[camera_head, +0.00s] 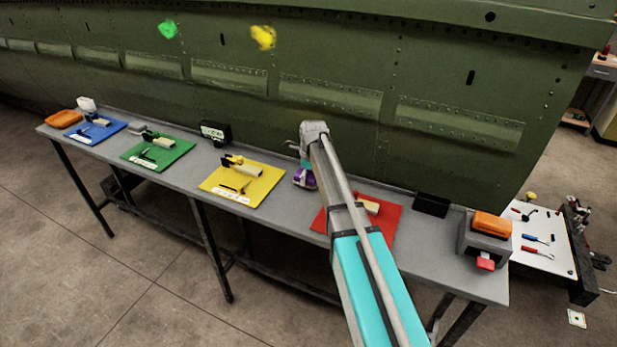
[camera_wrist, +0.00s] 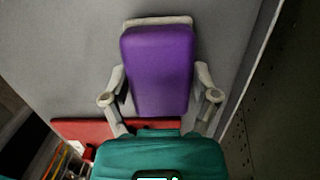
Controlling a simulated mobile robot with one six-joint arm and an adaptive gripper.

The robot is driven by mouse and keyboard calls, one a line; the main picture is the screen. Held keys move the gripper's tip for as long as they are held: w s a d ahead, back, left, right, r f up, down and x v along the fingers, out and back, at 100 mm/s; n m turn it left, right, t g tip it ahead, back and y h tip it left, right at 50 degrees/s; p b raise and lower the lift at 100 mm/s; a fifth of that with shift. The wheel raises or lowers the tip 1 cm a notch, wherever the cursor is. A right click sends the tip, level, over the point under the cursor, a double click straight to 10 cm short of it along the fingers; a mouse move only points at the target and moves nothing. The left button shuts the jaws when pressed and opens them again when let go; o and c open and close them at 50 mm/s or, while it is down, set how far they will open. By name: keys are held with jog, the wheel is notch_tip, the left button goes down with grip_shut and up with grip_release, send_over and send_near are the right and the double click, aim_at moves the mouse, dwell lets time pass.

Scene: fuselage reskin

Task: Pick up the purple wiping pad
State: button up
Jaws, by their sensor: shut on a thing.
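The purple wiping pad (camera_wrist: 157,68) lies between the two fingers of my gripper (camera_wrist: 160,92) in the wrist view. It has a purple body with a pale layer along its far edge. My gripper is shut on it, with a finger on each side. In the head view the purple pad (camera_head: 304,178) shows below my gripper (camera_head: 303,170), close over the grey bench (camera_head: 276,160), between the yellow and red mats. I cannot tell whether the pad touches the bench.
A yellow mat (camera_head: 262,192) lies left of my gripper and a red mat (camera_head: 388,228) lies under my arm, each with tools. Green and blue mats are farther left. A grey box with an orange block (camera_head: 492,224) stands at the right end. The green fuselage wall (camera_head: 330,60) rises behind the bench.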

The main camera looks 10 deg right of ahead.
jog(key=shift+r+p, duration=0.65)
jog(key=shift+r, duration=0.15)
jog(key=s+r+p, duration=1.1)
jog(key=s, duration=0.3)
jog(key=shift+a, duration=0.45)
jog(key=shift+r, duration=0.1)
jog(key=o, duration=0.5)
jog(key=c, duration=0.4)
jog(key=shift+s, duration=0.1)
